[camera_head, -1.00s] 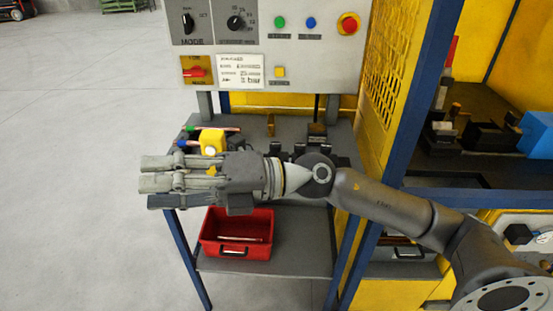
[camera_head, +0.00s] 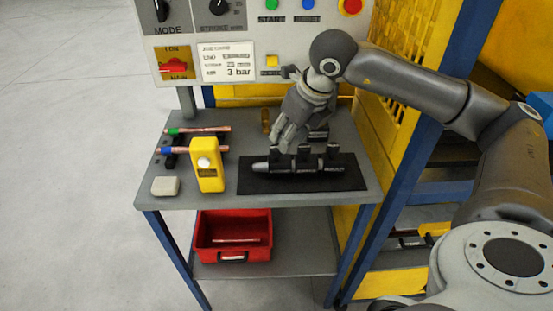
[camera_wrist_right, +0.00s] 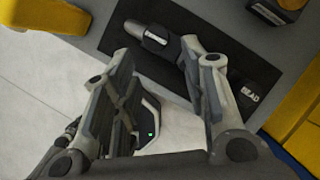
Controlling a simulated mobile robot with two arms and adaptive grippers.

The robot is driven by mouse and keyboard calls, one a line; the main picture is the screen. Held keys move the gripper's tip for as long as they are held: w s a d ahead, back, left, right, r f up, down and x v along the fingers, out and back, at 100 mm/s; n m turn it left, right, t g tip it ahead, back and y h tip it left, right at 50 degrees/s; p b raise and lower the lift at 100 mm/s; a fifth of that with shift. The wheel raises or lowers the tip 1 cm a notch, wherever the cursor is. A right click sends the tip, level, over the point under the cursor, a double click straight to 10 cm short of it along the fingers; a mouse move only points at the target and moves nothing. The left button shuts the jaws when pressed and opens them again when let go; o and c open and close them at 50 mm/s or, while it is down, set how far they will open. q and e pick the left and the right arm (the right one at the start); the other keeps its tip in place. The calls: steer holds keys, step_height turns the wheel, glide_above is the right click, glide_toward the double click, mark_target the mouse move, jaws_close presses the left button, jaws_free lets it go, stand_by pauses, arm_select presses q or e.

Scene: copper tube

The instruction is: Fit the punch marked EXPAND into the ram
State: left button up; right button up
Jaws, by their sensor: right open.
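A dark, stepped tool with a lighter tip (camera_head: 262,166), which looks like a punch, lies on a black mat (camera_head: 350,181) on the table, along a row of dark upright holders. In the right wrist view its pale-banded end (camera_wrist_right: 155,37) shows on the mat. My right gripper (camera_head: 284,143) points down just above and behind the tool's left part. In its wrist view the fingers (camera_wrist_right: 158,58) are spread and empty. I cannot make out the ram. My left gripper is out of view.
Copper tubes (camera_head: 200,149) rest on dark supports behind. A red bin (camera_head: 206,254) sits on the lower shelf. The control panel (camera_head: 228,62) and yellow mesh guard (camera_head: 408,105) bound the table.

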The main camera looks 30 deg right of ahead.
mark_target(280, 160)
steer(key=p+x, duration=0.1)
steer(key=x, duration=0.2)
steer(key=w+p+x, duration=0.1)
steer(key=x, duration=0.3)
steer(key=shift+a+r, duration=0.15)
steer(key=shift+a, duration=0.05)
steer(key=shift+w+f, duration=0.15)
steer(key=shift+f, duration=0.25)
steer(key=shift+c, duration=1.6)
jaws_close()
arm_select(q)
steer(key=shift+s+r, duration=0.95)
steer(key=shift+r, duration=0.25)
